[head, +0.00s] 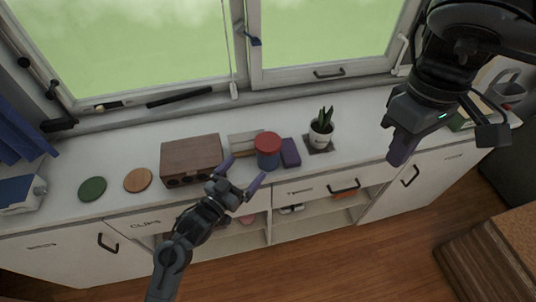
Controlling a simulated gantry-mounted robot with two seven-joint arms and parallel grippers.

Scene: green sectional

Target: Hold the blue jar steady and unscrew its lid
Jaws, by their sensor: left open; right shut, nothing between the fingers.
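The blue jar (268,159) stands upright on the white counter, with a red lid (267,140) on top. My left gripper (244,172) is open in front of the jar. I cannot tell whether either finger touches the jar. My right gripper (396,160) is shut and empty, up and well to the right of the jar, over the front of the counter.
A purple block (290,153) stands right beside the jar. A brown wooden box (191,157) is to the left, with orange (138,180) and green (92,189) discs beyond it. A potted plant (321,132) stands to the right. Windows are behind the white counter (362,128).

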